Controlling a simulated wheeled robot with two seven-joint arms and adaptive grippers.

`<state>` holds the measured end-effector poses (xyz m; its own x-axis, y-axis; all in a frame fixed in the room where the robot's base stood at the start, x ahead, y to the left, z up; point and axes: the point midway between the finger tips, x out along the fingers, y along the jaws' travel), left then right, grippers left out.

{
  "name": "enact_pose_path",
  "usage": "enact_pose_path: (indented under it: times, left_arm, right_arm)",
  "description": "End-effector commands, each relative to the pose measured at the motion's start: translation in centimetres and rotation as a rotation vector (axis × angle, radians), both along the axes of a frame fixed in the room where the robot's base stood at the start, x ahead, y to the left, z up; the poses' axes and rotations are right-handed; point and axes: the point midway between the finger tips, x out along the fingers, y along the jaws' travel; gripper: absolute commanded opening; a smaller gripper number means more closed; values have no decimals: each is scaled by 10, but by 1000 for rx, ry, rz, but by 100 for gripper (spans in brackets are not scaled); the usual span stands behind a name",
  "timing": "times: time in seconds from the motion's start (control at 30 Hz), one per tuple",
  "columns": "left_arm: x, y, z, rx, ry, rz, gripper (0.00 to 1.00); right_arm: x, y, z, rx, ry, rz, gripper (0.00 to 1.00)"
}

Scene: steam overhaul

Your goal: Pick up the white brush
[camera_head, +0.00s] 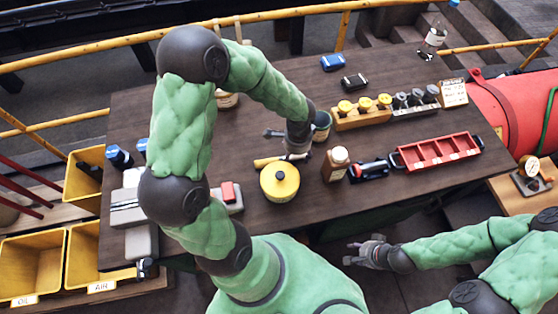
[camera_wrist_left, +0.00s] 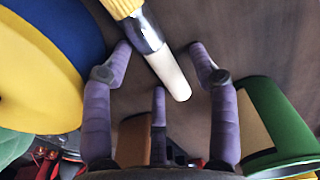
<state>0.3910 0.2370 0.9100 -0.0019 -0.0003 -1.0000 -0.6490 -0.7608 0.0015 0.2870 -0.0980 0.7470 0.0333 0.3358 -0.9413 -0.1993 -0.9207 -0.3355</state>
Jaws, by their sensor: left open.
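The white brush (camera_wrist_left: 168,72) has a pale handle, a metal band and a yellow end. In the left wrist view its handle lies between the spread fingers of my left gripper (camera_wrist_left: 160,55), with no clear grip on it. In the head view the brush (camera_head: 264,162) lies on the table behind the yellow pot, and my left gripper (camera_head: 284,146) is over its right end, partly hiding it. My right gripper (camera_head: 358,252) appears open and empty, in front of the table's front edge.
The yellow pot (camera_head: 279,186) stands close in front of the brush. A green can (camera_head: 321,127) and a brown bottle (camera_head: 335,164) stand to the right. A red tray (camera_head: 440,152) lies farther right.

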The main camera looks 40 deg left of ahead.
Motion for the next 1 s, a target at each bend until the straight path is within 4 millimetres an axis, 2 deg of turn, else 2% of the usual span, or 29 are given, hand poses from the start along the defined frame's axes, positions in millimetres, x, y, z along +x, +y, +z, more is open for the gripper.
enact_pose_path:
  times: [0.2, 0.4, 0.43, 0.77, 0.87, 1.0]
  left_arm:
    - [0, 0, 0, 0, -1, 0, 60]
    - [0, 0, 0, 0, -1, 0, 3]
    - [0, 0, 0, 0, -1, 0, 0]
    - [0, 0, 1, 0, -1, 0, 0]
    - [1, 0, 7, 1, -3, 0, 0]
    - [1, 0, 30, 1, -5, -1, 0]
  right_arm:
    - [0, 0, 0, 0, 0, 0, 40]
    - [0, 0, 0, 0, 0, 0, 40]
    - [0, 0, 0, 0, 0, 0, 40]
    - [0, 0, 1, 0, 0, 0, 40]
    - [0, 0, 3, 0, 0, 0, 40]
    - [0, 0, 10, 0, 0, 0, 40]
